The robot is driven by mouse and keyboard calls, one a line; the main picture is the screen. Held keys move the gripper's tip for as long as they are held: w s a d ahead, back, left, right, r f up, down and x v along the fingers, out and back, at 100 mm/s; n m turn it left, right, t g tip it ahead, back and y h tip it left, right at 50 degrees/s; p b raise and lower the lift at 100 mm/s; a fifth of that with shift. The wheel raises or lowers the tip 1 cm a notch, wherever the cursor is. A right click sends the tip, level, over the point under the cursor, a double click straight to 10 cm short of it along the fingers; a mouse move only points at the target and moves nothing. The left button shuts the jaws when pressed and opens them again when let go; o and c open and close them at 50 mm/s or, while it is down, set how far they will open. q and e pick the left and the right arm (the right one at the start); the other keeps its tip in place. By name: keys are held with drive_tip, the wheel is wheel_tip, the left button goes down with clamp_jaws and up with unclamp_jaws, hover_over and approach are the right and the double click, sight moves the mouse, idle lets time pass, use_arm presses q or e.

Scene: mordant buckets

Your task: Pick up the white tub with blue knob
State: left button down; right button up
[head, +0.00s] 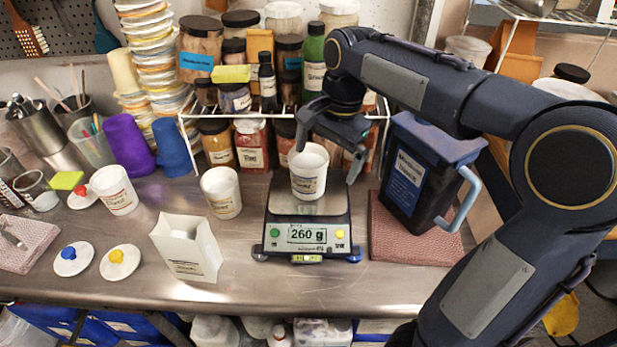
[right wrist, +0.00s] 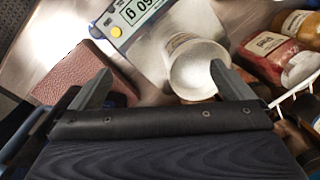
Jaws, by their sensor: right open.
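A white lid with a blue knob (head: 71,257) lies flat at the front left of the bench. No tub in view wears that lid. An open white tub (head: 308,172) with white contents stands on the scale (head: 307,236), which reads 260 g. Two more open white tubs, one at the centre left (head: 221,192) and one farther left (head: 113,190), stand on the bench. My right gripper (head: 328,157) is open above and behind the scale's tub. In the right wrist view that tub (right wrist: 200,68) shows beyond the open fingers (right wrist: 161,72), nearer the right one. My left gripper is out of view.
A yellow-knobbed lid (head: 120,262) and a red-knobbed lid (head: 82,198) lie nearby. A white paper bag (head: 187,248) stands left of the scale. A dark blue bin (head: 422,178) stands right, on a red mat (head: 385,235). A wire rack (head: 232,112) with jars is behind.

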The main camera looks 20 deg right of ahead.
sight(309, 162)
drive_tip(key=w+a+m+h, duration=0.3)
drive_tip(key=w+m, duration=0.1)
drive_tip(key=w, duration=0.3)
drive_tip(key=shift+g, duration=0.4)
drive_tip(key=f, duration=0.2)
drive_tip(key=d+f, duration=0.1)
drive_tip(key=f, duration=0.1)
drive_tip(key=d+f, duration=0.1)
drive_tip(key=f, duration=0.1)
drive_tip(key=shift+s+d, duration=0.1)
drive_tip(key=shift+s, duration=0.25)
drive_tip(key=shift+f, duration=0.5)
drive_tip(key=c, duration=1.3)
drive_tip(key=shift+o, duration=0.2)
drive_tip(key=shift+r, duration=0.1)
